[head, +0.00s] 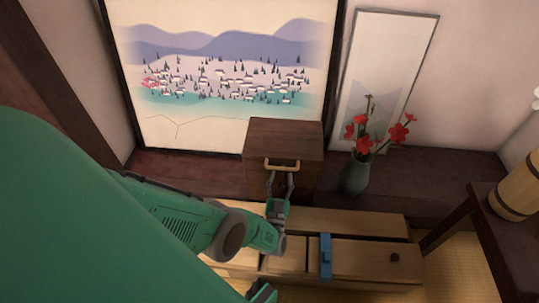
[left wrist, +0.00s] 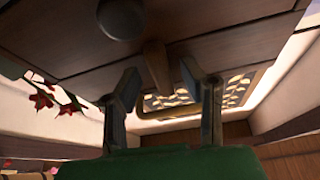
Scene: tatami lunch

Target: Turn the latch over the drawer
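A small dark wooden cabinet (head: 259,170) stands against the back wall in the head view. A tan, handle-like piece (head: 282,166) shows at the top of its front. In the left wrist view the wooden front (left wrist: 220,50) fills the top, with a dark round knob (left wrist: 122,18) and a brown wooden latch bar (left wrist: 157,68). My left gripper (head: 281,180) is at the cabinet front. Its fingers (left wrist: 164,92) are apart, one on each side of the latch bar, with visible gaps.
A green vase (head: 355,175) with red flowers stands right of the cabinet. Below is a low light wooden box (head: 365,262) with a blue strip (head: 325,257) and dark knob. A painted screen (head: 225,90) stands behind. A dark table (head: 492,230) is at right.

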